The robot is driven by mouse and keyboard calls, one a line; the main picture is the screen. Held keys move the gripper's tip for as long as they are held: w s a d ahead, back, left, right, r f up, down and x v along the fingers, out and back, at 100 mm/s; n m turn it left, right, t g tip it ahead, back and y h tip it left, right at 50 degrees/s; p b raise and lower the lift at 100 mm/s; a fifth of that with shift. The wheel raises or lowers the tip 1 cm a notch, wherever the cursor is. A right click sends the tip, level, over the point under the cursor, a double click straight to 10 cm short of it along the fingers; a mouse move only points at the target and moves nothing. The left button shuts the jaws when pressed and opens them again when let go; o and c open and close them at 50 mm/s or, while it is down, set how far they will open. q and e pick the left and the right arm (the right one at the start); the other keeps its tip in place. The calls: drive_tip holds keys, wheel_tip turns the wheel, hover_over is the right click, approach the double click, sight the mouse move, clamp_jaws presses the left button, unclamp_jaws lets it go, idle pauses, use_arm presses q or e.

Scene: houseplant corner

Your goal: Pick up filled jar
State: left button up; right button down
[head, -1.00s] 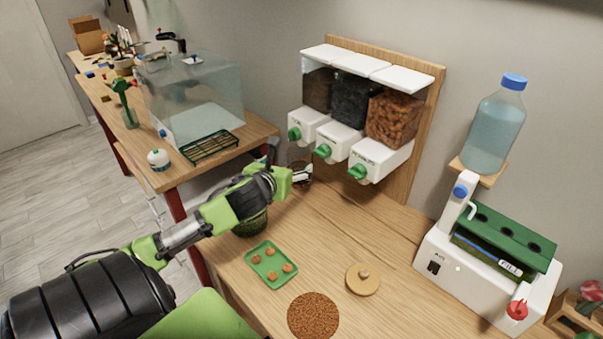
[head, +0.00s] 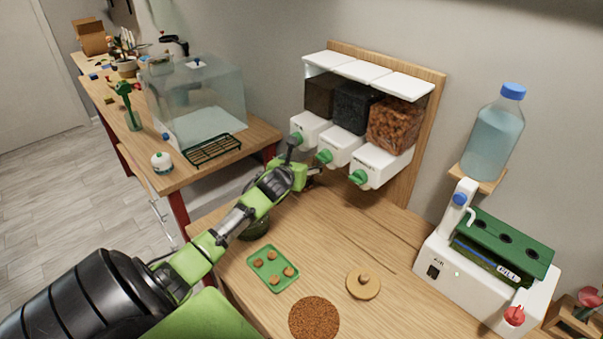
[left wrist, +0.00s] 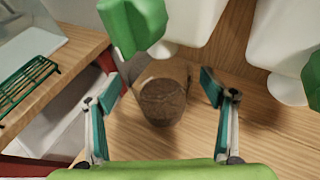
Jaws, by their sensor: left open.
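The filled jar (left wrist: 162,101) is a small clear jar with dark brown soil-like content. In the left wrist view it stands upright on the wooden table, below the dispenser spouts, between my left gripper's two fingers with a gap on each side. In the head view the jar is hidden behind my left gripper. My left gripper (head: 303,160) is open and empty under the left dispenser; its teal finger pads also show in the left wrist view (left wrist: 160,88). My right gripper is in neither current view.
White dispensers with green knobs (head: 325,156) hang close above the gripper. A green tray (head: 273,269) with several small brown items, a round wooden lid (head: 363,284) and a brown round mat (head: 314,317) lie nearer. A white machine (head: 437,268) stands right.

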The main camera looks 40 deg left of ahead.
use_arm(q)
drive_tip(key=shift+w+a+f, duration=0.25)
drive_tip(key=shift+w, duration=0.3)
drive_tip(key=c, duration=2)
drive_tip(key=shift+r, duration=0.1)
drive_tip(key=shift+r, duration=0.1)
